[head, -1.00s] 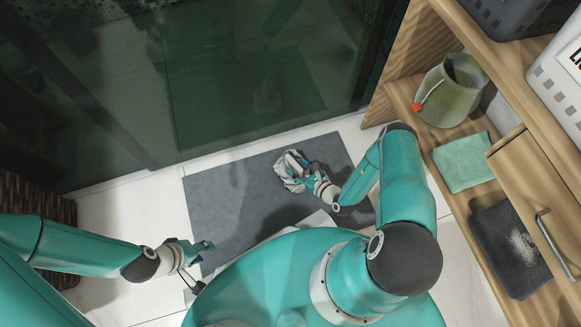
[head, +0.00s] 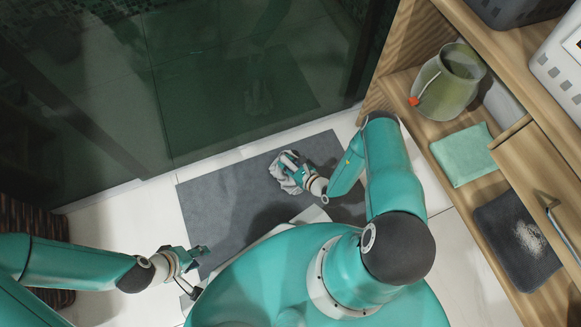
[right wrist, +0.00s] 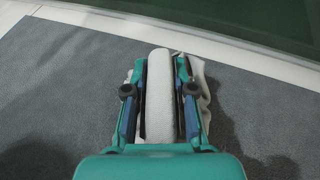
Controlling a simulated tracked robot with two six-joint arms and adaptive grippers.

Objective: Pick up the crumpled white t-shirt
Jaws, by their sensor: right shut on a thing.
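The crumpled white t-shirt (head: 284,180) is at my right gripper (head: 287,163), over the grey mat (head: 215,205) in the head view. In the right wrist view, a thick roll of the t-shirt (right wrist: 160,95) stands between the two fingers of my right gripper (right wrist: 160,65), and more cloth shows outside the fingers. The gripper is shut on the cloth. The fingers hide part of it. I cannot tell how far the shirt is off the mat. My left gripper (head: 205,251) is apart from the shirt, at the mat's left edge, with its fingers spread and nothing between them.
A dark glass panel (head: 240,80) stands beyond the mat. A dark woven basket (head: 25,222) is at the far left.

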